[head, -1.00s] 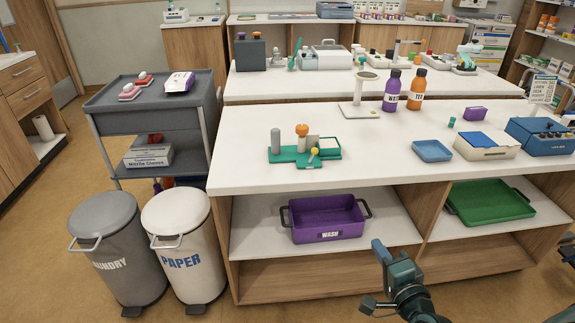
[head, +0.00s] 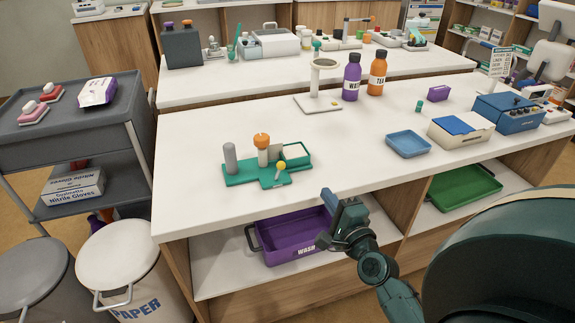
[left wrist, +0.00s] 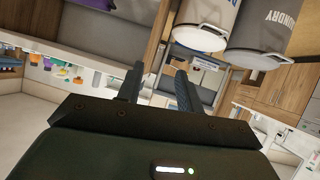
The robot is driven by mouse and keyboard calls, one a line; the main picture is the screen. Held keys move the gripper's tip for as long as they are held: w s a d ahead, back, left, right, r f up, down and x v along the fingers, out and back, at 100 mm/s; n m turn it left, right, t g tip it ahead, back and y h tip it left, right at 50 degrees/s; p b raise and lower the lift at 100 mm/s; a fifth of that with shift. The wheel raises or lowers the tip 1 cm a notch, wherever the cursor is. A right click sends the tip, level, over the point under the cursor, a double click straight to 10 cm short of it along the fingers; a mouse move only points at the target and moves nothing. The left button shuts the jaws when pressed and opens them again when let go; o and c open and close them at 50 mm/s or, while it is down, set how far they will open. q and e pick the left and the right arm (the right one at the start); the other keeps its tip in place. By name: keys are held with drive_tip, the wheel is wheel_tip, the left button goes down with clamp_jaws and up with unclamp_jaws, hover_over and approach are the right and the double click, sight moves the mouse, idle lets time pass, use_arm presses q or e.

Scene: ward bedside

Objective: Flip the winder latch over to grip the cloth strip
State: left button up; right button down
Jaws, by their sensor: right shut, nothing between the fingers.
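The winder (head: 250,177) has a green base on the near left of the white counter. It carries a grey post (head: 230,158), an orange-topped upright (head: 262,150) and a short lever with a yellow ball (head: 281,167), which looks like the latch. A small pale piece stands behind the orange-topped upright; I cannot tell whether it is the cloth strip. My right gripper (head: 326,217) is shut and empty, in front of the counter edge, to the right of and nearer than the winder. My left gripper (left wrist: 157,82) shows in the left wrist view, open and empty, away from the winder.
A white stand (head: 318,104), purple bottle (head: 352,77), orange bottle (head: 377,73), blue tray (head: 408,144) and blue box (head: 508,117) stand on the counter (head: 350,160). A purple wash bin (head: 290,238) is on the shelf below. A grey cart (head: 60,125) and bins (head: 118,254) stand left.

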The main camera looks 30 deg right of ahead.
sight(279, 172)
drive_tip(key=w, duration=0.3)
drive_tip(key=w+d, duration=0.1)
drive_tip(key=w, duration=0.2)
drive_tip(key=w+d, duration=0.1)
drive_tip(key=w, duration=0.3)
drive_tip(key=shift+r+p, duration=0.15)
drive_tip(key=shift+p, duration=0.25)
drive_tip(key=a, duration=0.2)
drive_tip(key=p, duration=0.1)
drive_tip(key=shift+w+a+r, duration=0.25)
drive_tip(key=shift+w+a, duration=0.15)
use_arm(q)
drive_tip(key=shift+s+a+r, duration=0.15)
drive_tip(key=shift+s+r, duration=0.2)
drive_tip(key=shift+r, duration=0.05)
use_arm(e)
drive_tip(key=shift+w+a, duration=0.2)
drive_tip(key=shift+a, duration=0.35)
use_arm(q)
drive_tip(key=shift+a, duration=0.15)
use_arm(e)
drive_tip(key=shift+d, duration=0.1)
